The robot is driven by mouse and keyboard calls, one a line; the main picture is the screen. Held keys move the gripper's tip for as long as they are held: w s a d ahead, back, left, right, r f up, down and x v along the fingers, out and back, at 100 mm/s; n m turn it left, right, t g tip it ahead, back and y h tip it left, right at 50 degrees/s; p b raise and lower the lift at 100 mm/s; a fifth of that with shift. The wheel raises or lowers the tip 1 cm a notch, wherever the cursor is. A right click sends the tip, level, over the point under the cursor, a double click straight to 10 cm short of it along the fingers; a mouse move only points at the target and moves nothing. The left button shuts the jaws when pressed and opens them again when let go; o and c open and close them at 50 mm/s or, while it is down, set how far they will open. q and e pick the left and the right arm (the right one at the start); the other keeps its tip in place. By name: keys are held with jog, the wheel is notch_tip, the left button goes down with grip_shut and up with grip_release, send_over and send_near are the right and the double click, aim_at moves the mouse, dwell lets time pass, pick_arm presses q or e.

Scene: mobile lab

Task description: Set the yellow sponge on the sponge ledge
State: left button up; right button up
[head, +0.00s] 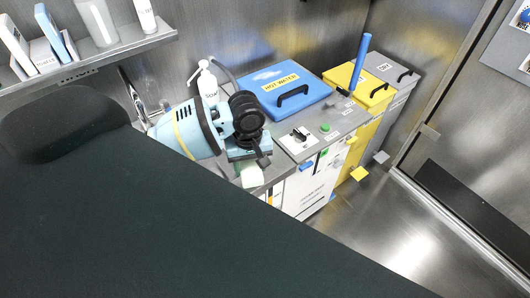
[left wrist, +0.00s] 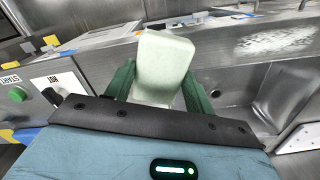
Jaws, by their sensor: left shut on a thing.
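My left gripper (head: 247,167) comes in from the left over the counter beside the sink. It is shut on a pale greenish, sponge-like block (head: 252,176), which points down toward the counter's front edge. In the left wrist view the block (left wrist: 162,62) stands out between the two dark green fingers of the left gripper (left wrist: 158,92). It looks pale green rather than clear yellow. I cannot pick out the sponge ledge with certainty. My right gripper is not in view.
A soap bottle (head: 207,84) and a tap (head: 137,105) stand behind my left arm. A blue lidded HOT WATER box (head: 270,97), a switch panel (head: 298,138) and a yellow bin (head: 375,97) are to the right. A labelled shelf (head: 110,52) with bottles is upper left.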

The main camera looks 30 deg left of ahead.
pick_arm(q)
jog(key=w, duration=0.6)
jog(key=w+a+f, duration=0.1)
jog(key=w, duration=0.1)
jog(key=shift+w+b, duration=0.3)
jog(key=shift+w, duration=0.1)
jog(key=shift+w+f, duration=0.1)
jog(key=shift+f, duration=1.55)
jog(key=shift+f, duration=0.15)
jog(key=o, duration=0.9)
notch_tip(320, 180, up, 12)
jog(key=shift+r+p, duration=0.15)
jog(key=shift+p, duration=0.15)
jog(key=shift+d, duration=0.1)
